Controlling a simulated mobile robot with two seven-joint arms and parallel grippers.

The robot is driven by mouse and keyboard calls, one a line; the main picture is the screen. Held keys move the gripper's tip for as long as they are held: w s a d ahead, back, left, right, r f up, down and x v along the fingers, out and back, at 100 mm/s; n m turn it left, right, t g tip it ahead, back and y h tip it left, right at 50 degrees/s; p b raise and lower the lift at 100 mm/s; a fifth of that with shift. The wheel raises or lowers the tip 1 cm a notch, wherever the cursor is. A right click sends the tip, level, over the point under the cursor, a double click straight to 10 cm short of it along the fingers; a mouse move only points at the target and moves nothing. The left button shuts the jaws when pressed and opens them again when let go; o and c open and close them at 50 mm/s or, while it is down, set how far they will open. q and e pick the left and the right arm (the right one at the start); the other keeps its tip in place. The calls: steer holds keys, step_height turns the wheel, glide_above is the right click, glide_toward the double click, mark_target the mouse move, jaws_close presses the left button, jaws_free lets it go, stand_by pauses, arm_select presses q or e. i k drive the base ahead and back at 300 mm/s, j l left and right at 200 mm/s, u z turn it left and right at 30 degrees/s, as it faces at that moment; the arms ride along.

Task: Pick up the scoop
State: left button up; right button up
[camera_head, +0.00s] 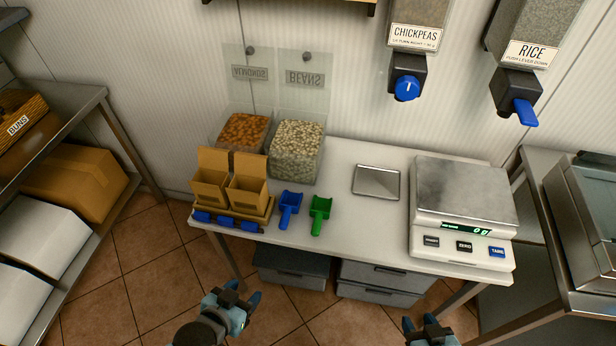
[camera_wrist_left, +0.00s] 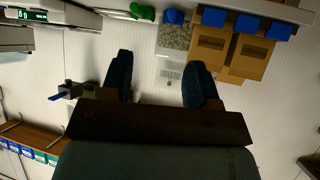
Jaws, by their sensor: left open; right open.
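Two scoops lie on the white table (camera_head: 345,215): a blue scoop (camera_head: 289,207) and, to its right, a green scoop (camera_head: 319,213). In the left wrist view the green scoop (camera_wrist_left: 142,12) and the blue scoop (camera_wrist_left: 175,17) show at the top edge. My left gripper (camera_head: 242,297) is open and empty, in front of the table and apart from both scoops. Its two fingers (camera_wrist_left: 160,80) stand apart in the left wrist view. My right gripper (camera_head: 431,322) is open at the bottom edge, in front of the table; only its tip part shows.
Bins of almonds (camera_head: 241,133) and beans (camera_head: 296,150) stand behind the scoops. Two cardboard boxes (camera_head: 248,192) sit in a tray at the table's left. A metal plate (camera_head: 377,182) and a scale (camera_head: 462,236) reading 0 g are to the right. Dispensers of chickpeas (camera_head: 407,75) and rice (camera_head: 517,90) hang above.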

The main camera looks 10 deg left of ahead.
mark_target(321, 209)
steer(key=z, duration=1.3)
steer(key=k+j+z, duration=0.2)
steer(key=k+j, duration=0.2)
steer(key=k+j+z, duration=0.2)
steer(key=k+j, duration=0.15)
steer(key=k, duration=0.2)
